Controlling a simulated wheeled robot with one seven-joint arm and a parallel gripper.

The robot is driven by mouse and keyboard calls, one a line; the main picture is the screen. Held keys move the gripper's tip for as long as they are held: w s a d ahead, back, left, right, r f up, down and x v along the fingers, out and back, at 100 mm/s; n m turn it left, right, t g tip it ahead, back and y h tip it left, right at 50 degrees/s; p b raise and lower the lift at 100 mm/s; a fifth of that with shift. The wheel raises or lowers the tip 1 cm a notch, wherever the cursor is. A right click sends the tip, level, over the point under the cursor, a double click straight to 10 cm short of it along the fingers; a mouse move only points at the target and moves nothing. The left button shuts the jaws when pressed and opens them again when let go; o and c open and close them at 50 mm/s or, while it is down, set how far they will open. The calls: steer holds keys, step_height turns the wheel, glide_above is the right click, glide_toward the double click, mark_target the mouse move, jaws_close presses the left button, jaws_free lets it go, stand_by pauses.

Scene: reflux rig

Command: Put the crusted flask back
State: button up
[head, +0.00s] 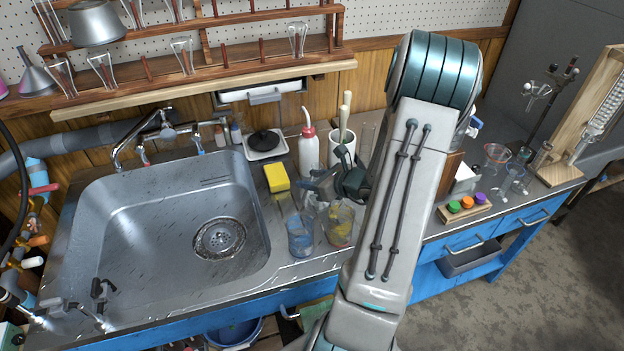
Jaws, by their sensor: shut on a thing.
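My gripper (328,178) is over the counter just right of the sink, partly hidden by my own arm. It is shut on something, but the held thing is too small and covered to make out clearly. A pale, clear shape (310,200) shows just under the fingers. A clear glass vessel with a yellow-brown crust or residue (340,226) is right below the gripper; I cannot tell whether the fingers touch it. A glass beaker with blue liquid (300,236) stands to its left, near the front edge.
The steel sink (130,225) lies left. A yellow sponge (277,178), a white wash bottle (309,150) and a white jar of tools (341,142) crowd the counter near my gripper. A rack with colored caps (465,206) and glassware stand right. A shelf (190,68) runs above.

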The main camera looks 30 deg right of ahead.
steer(key=shift+f, duration=0.15)
steer(key=o, duration=1.2)
steer(key=shift+o, duration=0.2)
